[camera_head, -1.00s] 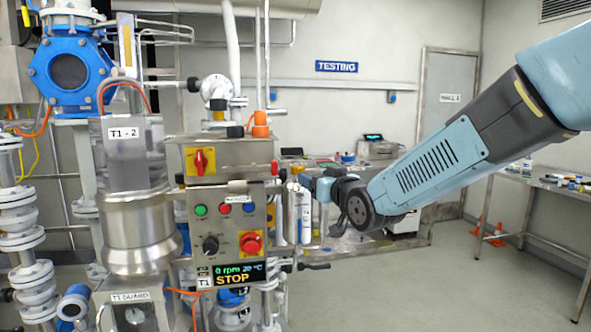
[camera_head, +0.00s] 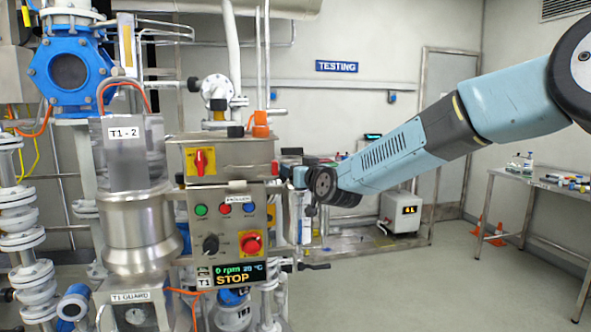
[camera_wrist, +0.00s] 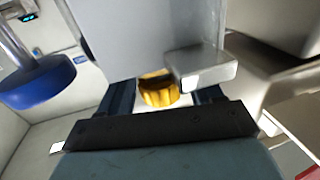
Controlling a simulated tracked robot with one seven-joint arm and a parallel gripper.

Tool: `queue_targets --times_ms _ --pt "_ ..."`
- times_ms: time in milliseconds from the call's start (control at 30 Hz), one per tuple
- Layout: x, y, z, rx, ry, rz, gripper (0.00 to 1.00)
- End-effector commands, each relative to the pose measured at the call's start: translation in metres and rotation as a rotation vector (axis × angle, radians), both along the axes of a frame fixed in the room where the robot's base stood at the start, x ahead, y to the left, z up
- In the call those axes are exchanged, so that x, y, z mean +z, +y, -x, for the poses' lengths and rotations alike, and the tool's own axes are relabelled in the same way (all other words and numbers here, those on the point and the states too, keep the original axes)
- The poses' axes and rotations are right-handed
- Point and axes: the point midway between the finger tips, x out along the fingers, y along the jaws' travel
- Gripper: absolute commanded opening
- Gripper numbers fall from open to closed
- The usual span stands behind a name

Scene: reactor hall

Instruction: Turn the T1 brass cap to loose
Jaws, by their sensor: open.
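The T1 brass cap (camera_wrist: 158,91) shows in the wrist view as a ribbed yellow-gold round cap, its upper part hidden by a grey box-like part. My gripper (camera_wrist: 165,97) is open, with a dark blue finger on each side of the cap. There are visible gaps between cap and fingers, so it is not gripped; the distance in depth is hard to tell. In the head view my arm reaches in from the right to behind the control panel's right edge. The fingertips and the cap are hidden there.
The T1 control box (camera_head: 228,230) with knobs and a STOP display stands left of my wrist. A grey metal block (camera_wrist: 201,69) juts close to the right finger. A blue round part (camera_wrist: 37,82) is at left.

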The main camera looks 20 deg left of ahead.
Motion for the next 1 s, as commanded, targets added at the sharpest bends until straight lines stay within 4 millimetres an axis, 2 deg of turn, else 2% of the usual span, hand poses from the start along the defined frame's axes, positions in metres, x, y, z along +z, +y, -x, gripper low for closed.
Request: queue_targets --times_ms 200,500,1000 --pt "-0.0003 0.0075 -0.0083 -0.001 0.001 -0.001 0.65" --pt "-0.0002 0.0082 -0.0089 -0.001 0.000 0.000 0.64" --pt "-0.0002 0.0078 -0.0091 -0.001 0.001 -0.001 0.16"
